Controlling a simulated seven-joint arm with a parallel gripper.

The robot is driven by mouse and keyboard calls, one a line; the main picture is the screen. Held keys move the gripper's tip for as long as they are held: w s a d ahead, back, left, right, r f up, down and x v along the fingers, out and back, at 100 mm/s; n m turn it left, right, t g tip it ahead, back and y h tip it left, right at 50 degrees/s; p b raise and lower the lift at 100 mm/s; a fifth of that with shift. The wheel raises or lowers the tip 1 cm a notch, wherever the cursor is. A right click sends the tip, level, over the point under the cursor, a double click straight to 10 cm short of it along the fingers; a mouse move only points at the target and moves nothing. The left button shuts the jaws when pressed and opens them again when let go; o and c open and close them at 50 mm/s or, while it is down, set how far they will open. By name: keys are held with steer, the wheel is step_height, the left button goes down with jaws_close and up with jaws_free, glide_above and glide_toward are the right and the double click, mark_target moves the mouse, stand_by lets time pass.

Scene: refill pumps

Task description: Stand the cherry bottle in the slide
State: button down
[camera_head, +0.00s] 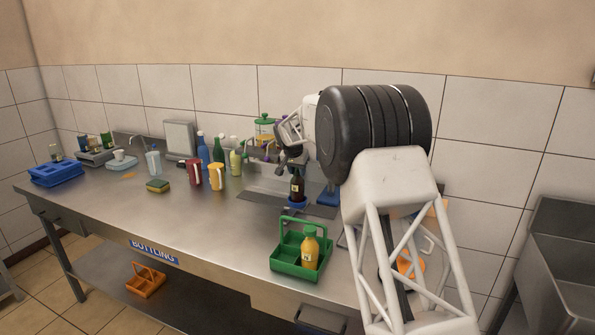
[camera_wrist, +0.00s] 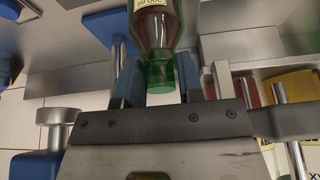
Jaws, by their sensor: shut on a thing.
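The dark bottle with a pale label, which I take as the cherry bottle (camera_head: 297,190), stands upright at the sink-side strip of the bench. Its base is at a round blue holder (camera_head: 297,204), probably the slide; whether it is fully seated I cannot tell. My gripper (camera_head: 296,172) is above it, at the bottle's neck. In the wrist view my gripper (camera_wrist: 160,78) is shut on the bottle's narrow end, which looks green there; the label (camera_wrist: 152,3) is cut off by the top edge.
A green carrier (camera_head: 285,262) with a yellow bottle (camera_head: 310,248) stands in front. A blue block (camera_head: 328,194) is close at right.

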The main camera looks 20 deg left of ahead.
steer(key=shift+f, duration=0.55)
stand_by(0.6)
steer(key=c, duration=0.7)
jaws_free()
steer(key=shift+f, duration=0.1)
steer(key=shift+r, duration=4.55)
